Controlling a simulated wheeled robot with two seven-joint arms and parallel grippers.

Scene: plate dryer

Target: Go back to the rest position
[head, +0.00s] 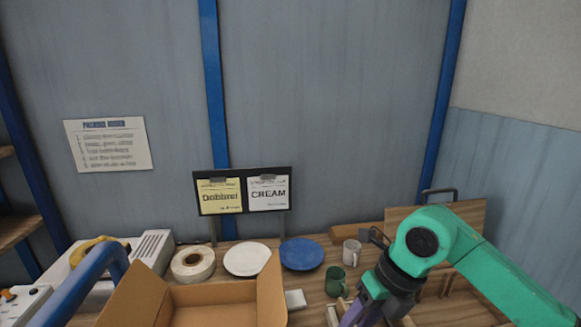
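A green arm with a dark round joint cap enters from the right, and I take it as my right arm. Its dark purple wrist end (392,287) points down over the table's front right. The fingertips are not clearly visible, so I cannot tell whether this gripper is open or shut, or whether it holds anything. My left gripper does not show. A white plate (247,259) and a blue plate (302,254) lie side by side on the wooden table.
An open cardboard box (215,315) stands at the front. A tape roll (193,263), a green mug (336,281) and a white mug (351,252) stand near the plates. A blue curved tube (75,287) crosses the lower left. A sign board (243,191) stands behind.

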